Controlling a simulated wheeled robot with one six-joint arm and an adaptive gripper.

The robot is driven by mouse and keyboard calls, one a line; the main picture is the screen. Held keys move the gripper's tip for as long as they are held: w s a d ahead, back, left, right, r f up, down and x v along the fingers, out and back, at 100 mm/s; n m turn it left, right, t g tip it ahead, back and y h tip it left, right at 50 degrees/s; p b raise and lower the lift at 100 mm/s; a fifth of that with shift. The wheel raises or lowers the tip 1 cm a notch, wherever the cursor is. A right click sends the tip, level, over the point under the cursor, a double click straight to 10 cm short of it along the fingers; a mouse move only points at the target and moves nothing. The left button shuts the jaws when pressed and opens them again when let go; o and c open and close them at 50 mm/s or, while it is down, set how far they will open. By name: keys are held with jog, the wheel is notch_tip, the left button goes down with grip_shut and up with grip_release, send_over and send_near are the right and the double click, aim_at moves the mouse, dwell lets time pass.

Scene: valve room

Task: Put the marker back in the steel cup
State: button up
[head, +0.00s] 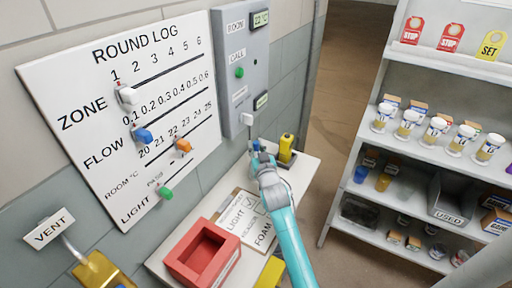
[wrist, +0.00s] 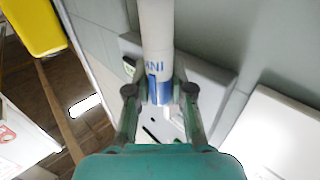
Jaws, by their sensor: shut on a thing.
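My gripper (head: 257,150) is over the far end of the bench, in front of the grey panel. In the wrist view my gripper (wrist: 160,92) is shut on the marker (wrist: 156,35), a white cylinder with a blue band and blue lettering. The fingers grip it near the blue part, and the white body runs up out of the top of the picture. In the head view the held marker is too small and covered to make out clearly. I cannot make out a steel cup in either view.
A yellow device (head: 286,148) stands on the bench beside my gripper. The grey panel (head: 241,75) and the round log board (head: 75,120) hang on the wall. A red tray (head: 185,268) and a clipboard (head: 228,240) are nearer. Shelves (head: 345,150) stand right, across open floor.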

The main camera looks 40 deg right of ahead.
jog(key=o, duration=0.9)
jog(key=shift+o, duration=0.2)
jog(key=v, duration=1.2)
